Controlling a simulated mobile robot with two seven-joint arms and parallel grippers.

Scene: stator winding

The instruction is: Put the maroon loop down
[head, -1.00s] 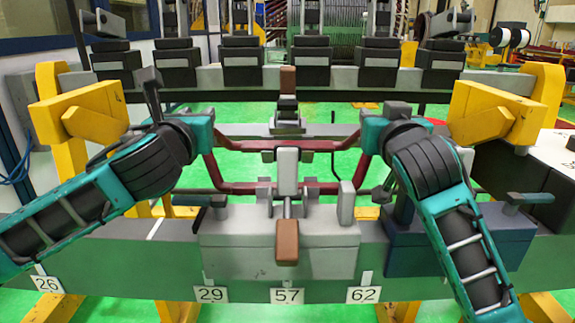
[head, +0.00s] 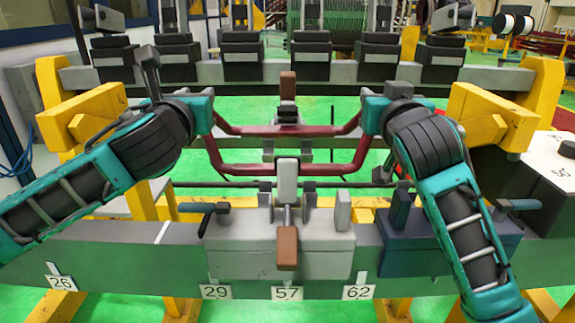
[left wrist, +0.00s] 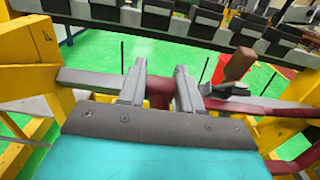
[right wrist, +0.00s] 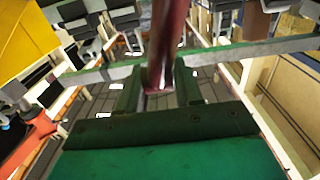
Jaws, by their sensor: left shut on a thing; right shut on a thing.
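The maroon loop (head: 268,169) is held up between my two grippers in the head view. Its near bar hangs just above and behind the grey clamp block (head: 245,250), and its far bar is higher in the picture. My left gripper (head: 208,115) is shut on the loop's left end; the left wrist view shows the maroon bar (left wrist: 162,92) between its fingers (left wrist: 160,88). My right gripper (head: 368,112) is shut on the right end; the right wrist view shows the loop (right wrist: 165,50) between its fingers (right wrist: 158,90). Arms and gripper bodies hide both ends of the loop.
The block carries an upright grey clamp with a brown handle (head: 287,248). A similar brown-handled clamp (head: 287,88) stands on the far side. A dark blue block (head: 440,240) is at right. Yellow supports (head: 490,110) flank the loop. Green floor shows beneath it.

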